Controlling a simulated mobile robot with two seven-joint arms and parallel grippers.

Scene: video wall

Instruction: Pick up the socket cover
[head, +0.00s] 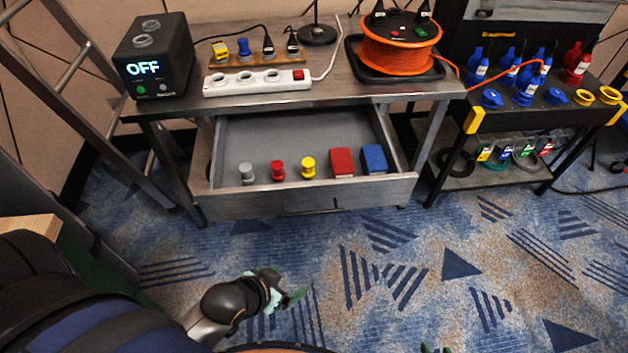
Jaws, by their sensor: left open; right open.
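The open drawer (240,203) of the metal workbench holds a grey knob-like piece (247,174), a red one (278,171), a yellow one (308,168), a red block (342,162) and a blue block (374,159). I cannot tell which piece is the socket cover; blue round caps (491,98) also lie on the black table at right. My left gripper (287,298) is open and empty above the carpet, in front of the drawer. Only the tips of my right gripper (434,349) show at the bottom edge, apart from all these objects.
On the workbench (335,90) stand a black box reading OFF (152,56), a white power strip (257,82), a board with plugs (255,54) and an orange cable reel (398,45). A ladder (75,90) stands at left. The carpet before the drawer is clear.

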